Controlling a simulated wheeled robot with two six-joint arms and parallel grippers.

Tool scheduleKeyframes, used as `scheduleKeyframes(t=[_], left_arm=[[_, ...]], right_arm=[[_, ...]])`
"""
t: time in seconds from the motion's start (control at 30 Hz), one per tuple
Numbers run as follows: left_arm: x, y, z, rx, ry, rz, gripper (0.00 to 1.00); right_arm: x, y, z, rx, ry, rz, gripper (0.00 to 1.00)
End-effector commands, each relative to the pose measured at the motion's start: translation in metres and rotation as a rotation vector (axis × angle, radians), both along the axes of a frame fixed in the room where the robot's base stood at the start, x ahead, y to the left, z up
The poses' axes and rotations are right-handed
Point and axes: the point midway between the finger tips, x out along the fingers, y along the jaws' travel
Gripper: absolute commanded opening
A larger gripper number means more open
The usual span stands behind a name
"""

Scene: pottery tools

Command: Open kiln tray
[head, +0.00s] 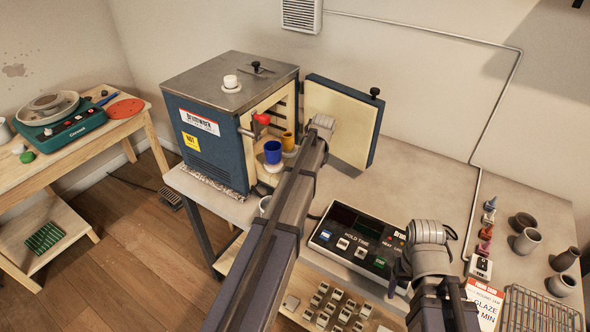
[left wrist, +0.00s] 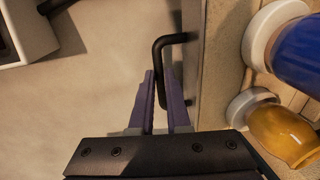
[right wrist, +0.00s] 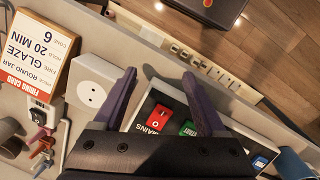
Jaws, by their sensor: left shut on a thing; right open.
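The blue kiln (head: 212,140) stands on the back table with its thick door (head: 345,122) swung open to the right. A blue cup (head: 272,153) and a yellow cup (head: 288,141) stand at its mouth. In the left wrist view, the blue cup (left wrist: 302,50) and yellow cup (left wrist: 285,128) sit on pale round bases beside the tray's edge (left wrist: 215,75). My left gripper (left wrist: 161,85) is shut on the black bar handle (left wrist: 175,39) at that edge. In the head view my left arm hides this grip. My right gripper (right wrist: 159,78) is open and empty above the control box.
Small pots (head: 527,240), a wire rack (head: 540,310) and a firing card (head: 486,300) are at right. A pottery wheel (head: 60,120) stands on a separate left table.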

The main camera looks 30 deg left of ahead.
Motion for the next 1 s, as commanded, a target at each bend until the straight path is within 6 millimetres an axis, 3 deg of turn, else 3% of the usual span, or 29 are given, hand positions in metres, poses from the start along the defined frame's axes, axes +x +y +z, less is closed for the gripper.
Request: scheduleKeyframes(t=[0.1, 0.3, 0.8, 0.83, 1.0], left_arm=[[-0.003, -0.021, 0.0, -0.001, 0.001, -0.003, 0.0], [-0.004, -0.039, 0.0, -0.001, 0.001, -0.001, 0.0], [-0.004, -0.045, 0.0, -0.001, 0.001, 0.001, 0.0], [-0.004, -0.045, 0.0, -0.001, 0.001, 0.001, 0.18], [-0.004, -0.045, 0.0, 0.0, 0.001, 0.001, 0.37]], right_arm=[[0.0, 0.0, 0.0, 0.0, 0.0, 0.0, 0.74], [0.0, 0.0, 0.0, 0.0, 0.0, 0.0, 0.74], [0.0, 0.0, 0.0, 0.0, 0.0, 0.0, 0.74], [0.0, 0.0, 0.0, 0.0, 0.0, 0.0, 0.74], [0.0, 0.0, 0.0, 0.0, 0.0, 0.0, 0.74]])
